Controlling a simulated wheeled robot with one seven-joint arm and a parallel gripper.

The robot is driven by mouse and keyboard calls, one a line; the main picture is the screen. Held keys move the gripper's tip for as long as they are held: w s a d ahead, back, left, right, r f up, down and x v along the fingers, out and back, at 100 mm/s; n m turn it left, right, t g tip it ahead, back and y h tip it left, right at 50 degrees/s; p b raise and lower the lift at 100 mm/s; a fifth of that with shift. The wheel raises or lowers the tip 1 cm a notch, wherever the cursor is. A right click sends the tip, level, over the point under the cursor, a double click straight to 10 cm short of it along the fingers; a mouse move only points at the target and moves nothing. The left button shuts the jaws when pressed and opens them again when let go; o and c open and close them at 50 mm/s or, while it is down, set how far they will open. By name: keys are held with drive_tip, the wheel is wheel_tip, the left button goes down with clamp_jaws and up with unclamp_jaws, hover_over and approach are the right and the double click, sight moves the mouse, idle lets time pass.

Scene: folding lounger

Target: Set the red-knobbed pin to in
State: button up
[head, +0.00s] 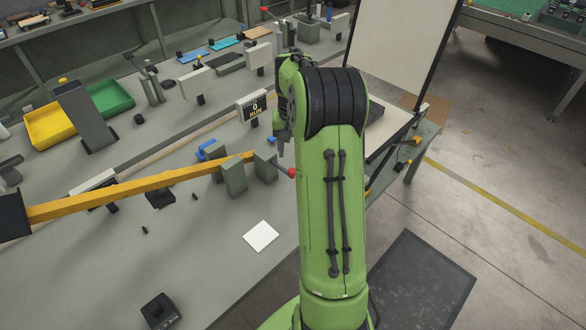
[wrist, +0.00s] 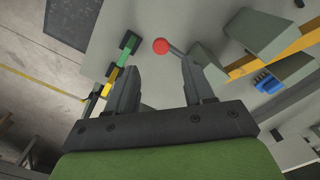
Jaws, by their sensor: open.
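The red-knobbed pin shows its round red knob (head: 291,172) at the right side of a grey-green block (head: 265,166), beside my arm. In the wrist view the red knob (wrist: 161,46) sits ahead of the fingertips, near the middle of the gap. A short dark rod runs from it to the right, toward a grey-green block (wrist: 207,66). My gripper (wrist: 158,76) is open and empty, apart from the knob. In the head view my gripper (head: 283,140) is partly hidden by my arm, above and behind the knob. How deep the pin sits cannot be told.
A long yellow-orange bar (head: 130,190) runs between upright blocks (head: 233,175). A blue piece (head: 212,150) lies behind it. A sign (head: 252,107) stands farther back. A white square (head: 261,236) lies on the bench. A second red knob (head: 264,9) is at the back.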

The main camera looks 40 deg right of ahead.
sight(292, 170)
wheel_tip(292, 170, down, 7)
drive_tip(key=shift+a+f+b, duration=0.1)
drive_tip(key=shift+f+b, duration=0.05)
drive_tip(key=shift+b, duration=0.4)
drive_tip(key=shift+c, duration=0.3)
clamp_jaws()
